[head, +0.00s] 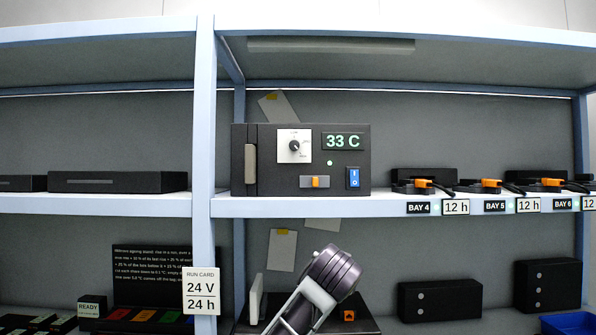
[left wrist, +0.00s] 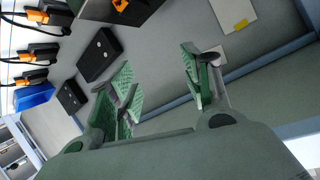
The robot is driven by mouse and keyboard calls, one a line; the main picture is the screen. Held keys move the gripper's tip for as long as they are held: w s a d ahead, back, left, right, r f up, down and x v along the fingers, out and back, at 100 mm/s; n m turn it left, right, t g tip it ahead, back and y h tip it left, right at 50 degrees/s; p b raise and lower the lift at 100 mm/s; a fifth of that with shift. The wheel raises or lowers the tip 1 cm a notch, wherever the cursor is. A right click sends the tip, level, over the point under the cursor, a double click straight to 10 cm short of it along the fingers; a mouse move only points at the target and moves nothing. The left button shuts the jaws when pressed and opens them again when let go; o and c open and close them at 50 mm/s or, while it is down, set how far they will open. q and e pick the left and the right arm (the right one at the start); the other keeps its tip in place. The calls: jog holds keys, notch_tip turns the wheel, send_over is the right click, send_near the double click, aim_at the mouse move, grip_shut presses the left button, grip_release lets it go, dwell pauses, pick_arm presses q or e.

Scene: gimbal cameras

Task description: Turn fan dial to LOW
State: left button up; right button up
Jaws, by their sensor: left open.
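The fan dial (head: 294,146) is a small black knob on a white square plate on the front of a black unit (head: 266,187). The unit stands on the middle shelf and shows 33 C on its display (head: 343,141). The lettering around the dial is too small to read. My left gripper (left wrist: 160,82) is open and empty in the left wrist view, with green pads, apart from the dial. In the head view a part of my arm (head: 335,273) shows below the shelf, under the unit; no fingertips show there. My right gripper is not in view.
The unit also carries an orange slider (head: 315,182) and a blue rocker switch (head: 353,178). A shelf post (head: 205,120) stands to its left. Bays with orange connectors (head: 490,183) lie to its right. The shelf edge (head: 300,206) runs above my arm.

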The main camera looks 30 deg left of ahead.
pick_arm(q)
jog(key=s+a+r+n+t+y, duration=0.1)
jog(key=s+r, duration=0.3)
jog(key=r, duration=0.7)
jog(key=s+a+r+n+y, duration=0.2)
jog(key=s+r, duration=0.2)
jog(key=r, duration=0.7)
jog(key=s+a+r+n+t+y, duration=0.1)
jog(key=s+r, duration=0.3)
jog(key=r, duration=0.8)
jog(key=shift+a+n+t+y, duration=0.3)
jog(key=shift+a+n+y, duration=0.35)
jog(key=shift+n+y, duration=0.15)
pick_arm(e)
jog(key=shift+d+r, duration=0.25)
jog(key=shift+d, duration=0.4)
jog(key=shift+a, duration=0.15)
